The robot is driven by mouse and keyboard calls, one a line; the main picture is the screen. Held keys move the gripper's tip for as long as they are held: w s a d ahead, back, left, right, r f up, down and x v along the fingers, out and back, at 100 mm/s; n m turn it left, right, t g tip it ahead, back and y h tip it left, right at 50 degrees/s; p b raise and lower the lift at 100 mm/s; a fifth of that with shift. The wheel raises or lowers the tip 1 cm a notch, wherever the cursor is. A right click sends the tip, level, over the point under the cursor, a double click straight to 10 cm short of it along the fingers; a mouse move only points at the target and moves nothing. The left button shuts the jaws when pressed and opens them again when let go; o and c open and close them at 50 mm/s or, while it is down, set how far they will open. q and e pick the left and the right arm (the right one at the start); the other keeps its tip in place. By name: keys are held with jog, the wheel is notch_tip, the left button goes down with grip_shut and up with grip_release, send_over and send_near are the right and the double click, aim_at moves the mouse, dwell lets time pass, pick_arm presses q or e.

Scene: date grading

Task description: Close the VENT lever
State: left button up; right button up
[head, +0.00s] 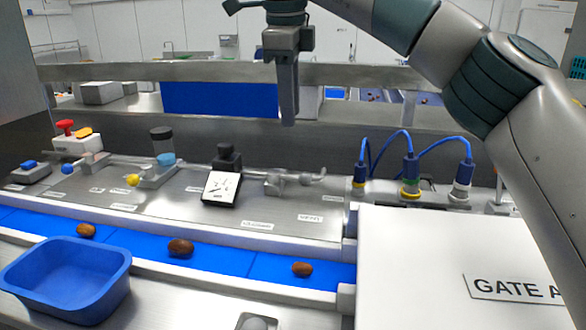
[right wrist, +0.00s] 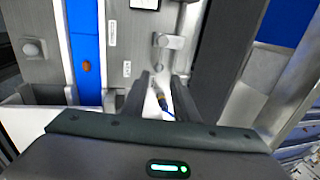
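The VENT label (head: 310,218) is on the sloped metal panel in the head view. Behind it, a silver lever (head: 300,181) lies roughly along the panel, its rod pointing right. What looks like the same lever (right wrist: 172,42) shows beyond my fingers in the right wrist view. My right gripper (head: 288,118) hangs pointing down, above and apart from the lever. In the wrist view its two fingers (right wrist: 164,82) stand apart with nothing gripped between them. My left gripper is in neither view.
Blue-cabled plugs (head: 409,172) stand right of the lever, with a white box (head: 430,240) in front. A black-framed dial (head: 221,188) is to the left. Dates (head: 180,247) lie on the blue belt (head: 225,258); a blue tub (head: 68,275) is at front left.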

aim_at(293, 177)
jog(key=w+f+p, duration=0.1)
jog(key=f, duration=0.4)
jog(key=w+f+p, duration=0.1)
jog(key=f, duration=0.4)
jog(key=f+p, duration=0.1)
jog(key=f, duration=0.3)
jog(key=shift+w+d+f+p, duration=0.3)
jog(key=shift+w+f+p, duration=0.05)
jog(key=shift+w+f, duration=0.05)
grip_shut()
